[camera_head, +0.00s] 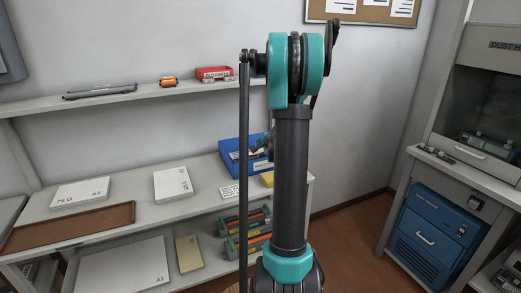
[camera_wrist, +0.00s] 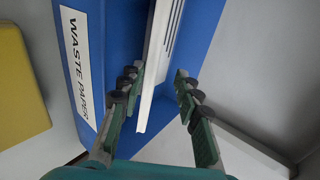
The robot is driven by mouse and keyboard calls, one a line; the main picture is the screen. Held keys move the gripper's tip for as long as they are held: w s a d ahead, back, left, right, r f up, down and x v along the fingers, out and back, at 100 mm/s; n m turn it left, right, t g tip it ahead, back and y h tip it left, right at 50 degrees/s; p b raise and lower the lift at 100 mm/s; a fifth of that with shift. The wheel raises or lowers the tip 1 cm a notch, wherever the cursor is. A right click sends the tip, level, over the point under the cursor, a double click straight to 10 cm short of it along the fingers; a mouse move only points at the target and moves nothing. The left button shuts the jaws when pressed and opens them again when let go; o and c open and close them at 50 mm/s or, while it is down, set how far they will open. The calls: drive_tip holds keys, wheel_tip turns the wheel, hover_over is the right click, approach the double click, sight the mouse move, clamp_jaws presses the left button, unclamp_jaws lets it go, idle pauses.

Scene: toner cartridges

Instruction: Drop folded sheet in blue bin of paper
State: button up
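The blue bin (camera_head: 232,158) stands on the middle shelf board, partly hidden behind my arm. In the wrist view the bin (camera_wrist: 203,42) fills the upper middle, and its white label (camera_wrist: 75,60) reads "WASTE PAPER". The white folded sheet (camera_wrist: 152,75), with dark printed lines on one face, stands edge-on over the bin between my fingers. My gripper (camera_wrist: 158,92) is open. The left finger is close to the sheet; whether they touch I cannot tell. The right finger is clearly apart from it. In the head view the fingers are mostly hidden by my arm.
A yellow block (camera_head: 267,179) lies beside the bin; it also shows in the wrist view (camera_wrist: 20,85). White paper packs (camera_head: 80,194) and a brown tray (camera_head: 70,228) lie farther left. Toner cartridges (camera_head: 245,222) sit on the shelf below. The upper shelf (camera_head: 130,97) runs along the wall.

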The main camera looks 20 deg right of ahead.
drive_tip(key=v, duration=1.2)
drive_tip(key=s+a+f+n+g+y, duration=0.1)
drive_tip(key=s+a+f+n+g, duration=0.2)
drive_tip(key=s+a, duration=0.35)
drive_tip(key=s+a+f+n, duration=0.3)
drive_tip(key=s+a+n, duration=0.2)
drive_tip(key=a, duration=0.3)
drive_tip(key=s+a+f+n+g, duration=0.1)
drive_tip(key=s+a+f+n, duration=0.1)
drive_tip(key=s, duration=0.3)
drive_tip(key=s+a+f+n+g, duration=0.1)
drive_tip(key=s+a+f+n, duration=0.1)
drive_tip(key=s, duration=0.4)
drive_tip(key=s+a+f+n+g+h, duration=0.1)
drive_tip(key=s+a+f+n, duration=0.1)
drive_tip(key=s+f+n, duration=0.2)
drive_tip(key=shift+s+a+f+n, duration=0.25)
drive_tip(key=shift+s+n, duration=0.75)
drive_tip(key=shift+s, duration=0.05)
drive_tip(key=shift+a, duration=0.15)
